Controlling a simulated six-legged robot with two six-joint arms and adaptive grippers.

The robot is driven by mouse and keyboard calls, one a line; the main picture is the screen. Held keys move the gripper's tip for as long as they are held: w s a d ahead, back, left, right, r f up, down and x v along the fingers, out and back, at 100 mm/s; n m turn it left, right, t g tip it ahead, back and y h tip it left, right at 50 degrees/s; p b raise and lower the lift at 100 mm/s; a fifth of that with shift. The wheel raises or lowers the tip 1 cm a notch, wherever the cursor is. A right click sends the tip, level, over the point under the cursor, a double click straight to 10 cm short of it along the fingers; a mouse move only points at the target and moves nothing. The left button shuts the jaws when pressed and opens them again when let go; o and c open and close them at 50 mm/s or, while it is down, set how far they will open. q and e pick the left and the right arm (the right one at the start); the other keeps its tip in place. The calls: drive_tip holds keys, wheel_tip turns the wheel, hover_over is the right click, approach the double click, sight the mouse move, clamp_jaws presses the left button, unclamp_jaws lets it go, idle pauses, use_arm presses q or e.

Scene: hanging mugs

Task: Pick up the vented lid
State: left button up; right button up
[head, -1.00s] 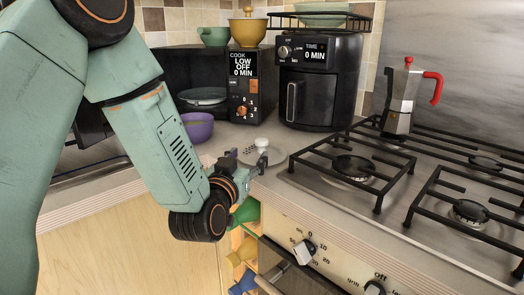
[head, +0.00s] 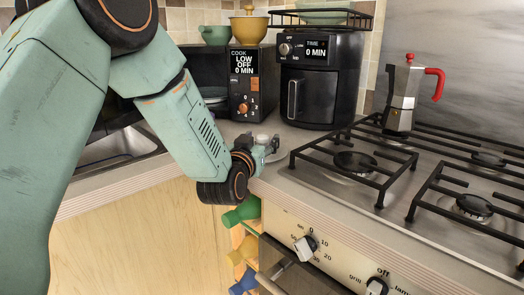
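The vented lid (head: 279,155) lies on the counter between the air fryer and the stove. My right gripper is not in view.
The black air fryer (head: 318,95) stands behind the lid. The gas stove (head: 410,175) with raised black grates is to the right, with a moka pot (head: 402,97) at its back. A black microwave (head: 243,90) stands at the back left. Stove knobs (head: 305,247) project at the front.

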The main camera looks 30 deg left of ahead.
use_arm(q)
drive_tip(key=shift+w+d+f, duration=0.1)
drive_tip(key=c, duration=1.1)
